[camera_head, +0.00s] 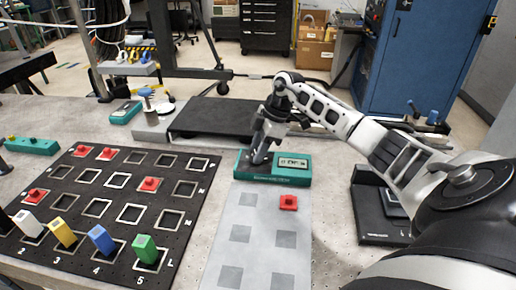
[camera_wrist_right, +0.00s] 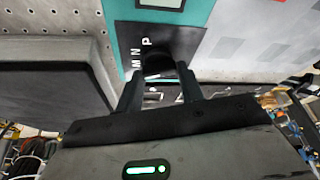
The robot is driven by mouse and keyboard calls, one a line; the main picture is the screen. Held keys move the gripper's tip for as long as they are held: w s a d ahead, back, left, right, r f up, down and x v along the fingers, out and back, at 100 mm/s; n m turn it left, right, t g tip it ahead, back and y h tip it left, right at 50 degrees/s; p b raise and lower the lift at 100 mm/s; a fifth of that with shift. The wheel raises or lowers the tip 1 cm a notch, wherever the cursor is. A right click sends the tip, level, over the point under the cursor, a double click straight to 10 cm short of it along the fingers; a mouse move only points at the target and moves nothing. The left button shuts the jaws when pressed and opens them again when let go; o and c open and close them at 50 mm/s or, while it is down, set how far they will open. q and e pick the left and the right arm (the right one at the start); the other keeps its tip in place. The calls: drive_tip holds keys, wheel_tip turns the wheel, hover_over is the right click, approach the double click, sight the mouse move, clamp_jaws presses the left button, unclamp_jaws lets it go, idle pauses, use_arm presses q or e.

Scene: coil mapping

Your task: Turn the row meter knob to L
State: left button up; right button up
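The row meter (camera_head: 285,178) is a teal box with a small display, at the far end of the grey strip in the head view. In the wrist view its black panel (camera_wrist_right: 180,38) shows the letters P, N and M; no L can be made out. The black knob (camera_wrist_right: 158,62) sits between the fingertips of my right gripper (camera_wrist_right: 160,75). The fingers stand apart on either side of the knob; whether they press on it is unclear. In the head view my right gripper (camera_head: 260,155) reaches down onto the meter's left part.
A black board (camera_head: 120,205) with square frames, red pieces and coloured blocks lies at left. The grey strip (camera_head: 248,205) carries one red piece (camera_head: 288,202). A dark flat platform (camera_head: 215,116) stands behind the meter. Another teal device (camera_head: 125,112) is at back left.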

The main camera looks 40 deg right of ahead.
drive_tip(key=c, duration=0.3)
drive_tip(key=shift+r, duration=0.1)
drive_tip(key=n+g+p, duration=0.1)
drive_tip(key=n, duration=0.1)
drive_tip(key=shift+w+d+n, duration=0.1)
drive_tip(key=shift+n, duration=0.3)
drive_tip(key=shift+w+n+g, duration=0.1)
drive_tip(key=shift+n+g, duration=0.4)
drive_tip(key=shift+n, duration=0.8)
drive_tip(key=shift+w+n+g, duration=0.1)
drive_tip(key=shift+n+g, duration=0.4)
drive_tip(key=shift+n, duration=0.8)
drive_tip(key=o, duration=1)
drive_tip(key=shift+s, duration=0.1)
